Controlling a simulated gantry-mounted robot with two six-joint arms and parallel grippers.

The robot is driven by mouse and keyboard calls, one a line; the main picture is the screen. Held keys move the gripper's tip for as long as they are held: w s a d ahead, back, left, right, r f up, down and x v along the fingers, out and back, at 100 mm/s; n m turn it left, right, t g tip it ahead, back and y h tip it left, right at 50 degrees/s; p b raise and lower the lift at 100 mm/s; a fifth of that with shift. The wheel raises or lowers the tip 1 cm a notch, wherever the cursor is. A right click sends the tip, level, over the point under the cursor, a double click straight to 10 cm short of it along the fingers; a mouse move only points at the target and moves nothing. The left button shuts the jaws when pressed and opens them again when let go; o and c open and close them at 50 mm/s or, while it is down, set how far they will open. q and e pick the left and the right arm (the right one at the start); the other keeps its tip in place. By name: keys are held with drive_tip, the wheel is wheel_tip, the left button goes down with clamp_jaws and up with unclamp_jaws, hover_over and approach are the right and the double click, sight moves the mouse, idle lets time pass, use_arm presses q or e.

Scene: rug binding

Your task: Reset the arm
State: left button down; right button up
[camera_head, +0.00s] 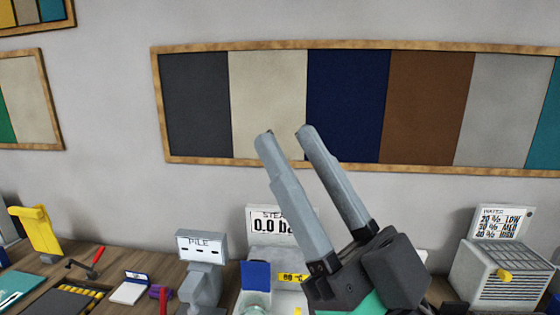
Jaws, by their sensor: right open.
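My right gripper (284,133) stands raised in the middle of the head view, with its two long grey fingers pointing up and slightly left. The fingers are apart and nothing is between them. It is in front of the wall and above the bench, and its dark body hides part of the bench behind it. My left gripper is not in view.
A wooden bench (95,262) runs along the bottom. On it stand a grey device marked PILE (202,246), a steam gauge reading 0.0 (268,222), a yellow tool (36,229) and a vented box (505,262). A framed swatch board (345,105) hangs behind.

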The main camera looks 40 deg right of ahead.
wheel_tip(320, 180, up, 17)
drive_tip(key=p, duration=1.6)
drive_tip(key=shift+c, duration=0.4)
